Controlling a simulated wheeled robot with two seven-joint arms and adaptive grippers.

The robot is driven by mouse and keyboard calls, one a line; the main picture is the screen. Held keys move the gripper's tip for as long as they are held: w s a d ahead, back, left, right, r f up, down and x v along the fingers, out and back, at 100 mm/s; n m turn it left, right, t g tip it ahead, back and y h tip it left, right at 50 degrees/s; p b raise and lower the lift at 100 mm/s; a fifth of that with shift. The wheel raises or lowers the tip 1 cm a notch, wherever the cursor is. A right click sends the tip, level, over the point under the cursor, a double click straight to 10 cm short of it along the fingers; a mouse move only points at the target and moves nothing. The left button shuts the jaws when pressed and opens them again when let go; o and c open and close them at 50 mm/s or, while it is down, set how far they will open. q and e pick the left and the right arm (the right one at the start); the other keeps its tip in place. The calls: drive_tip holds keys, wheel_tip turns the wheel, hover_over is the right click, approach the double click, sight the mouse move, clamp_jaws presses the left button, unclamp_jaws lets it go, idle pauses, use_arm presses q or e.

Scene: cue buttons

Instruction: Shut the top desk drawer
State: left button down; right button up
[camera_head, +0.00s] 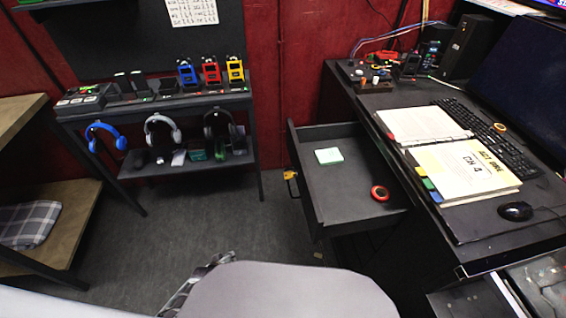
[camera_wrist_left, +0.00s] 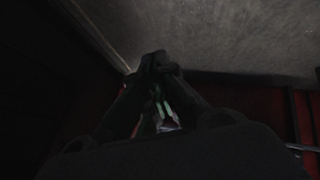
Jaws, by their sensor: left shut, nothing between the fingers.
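The top desk drawer (camera_head: 345,194) is a dark grey tray standing open, pulled out to the left from under the black desk (camera_head: 470,235). A pale green note pad (camera_head: 329,156) and a red ring-shaped roll (camera_head: 380,193) lie in it. A small yellow piece (camera_head: 290,175) shows at the outside of its front. My left gripper (camera_head: 222,259) is mostly hidden behind a pale grey link of mine at the bottom, left of and nearer than the drawer, apart from it. In the dark left wrist view, its fingers (camera_wrist_left: 158,58) are shut and empty. My right gripper is not in view.
On the desk are an open binder (camera_head: 423,125), a yellow-white folder (camera_head: 465,170), a keyboard (camera_head: 485,138) and a mouse (camera_head: 515,211). A black shelf (camera_head: 190,168) with headphones and radios stands at the left back. Grey floor (camera_head: 220,222) between shelf and drawer is clear.

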sight(291, 149)
use_arm(q)
drive_tip(key=w+d+r+n+t+h+b, duration=0.15)
drive_tip(key=w+r+b, duration=0.25)
drive_tip(key=w+r, duration=0.4)
drive_tip(key=w+d+r+n+t+h+b, duration=0.1)
drive_tip(key=w+d+r+n+t+b, duration=0.25)
drive_tip(key=w+r, duration=0.5)
drive_tip(key=w+d+r+n+t+h+b, duration=0.1)
drive_tip(key=d+r+h+b, duration=0.1)
drive_tip(key=r, duration=0.8)
drive_tip(key=w+d+r+n+t+h+b, duration=0.1)
drive_tip(key=w+d+r+t+h+b, duration=0.1)
drive_tip(key=r, duration=0.7)
drive_tip(key=shift+d+r+h+b, duration=0.5)
drive_tip(key=shift+d+b, duration=0.75)
drive_tip(key=shift+b, duration=0.65)
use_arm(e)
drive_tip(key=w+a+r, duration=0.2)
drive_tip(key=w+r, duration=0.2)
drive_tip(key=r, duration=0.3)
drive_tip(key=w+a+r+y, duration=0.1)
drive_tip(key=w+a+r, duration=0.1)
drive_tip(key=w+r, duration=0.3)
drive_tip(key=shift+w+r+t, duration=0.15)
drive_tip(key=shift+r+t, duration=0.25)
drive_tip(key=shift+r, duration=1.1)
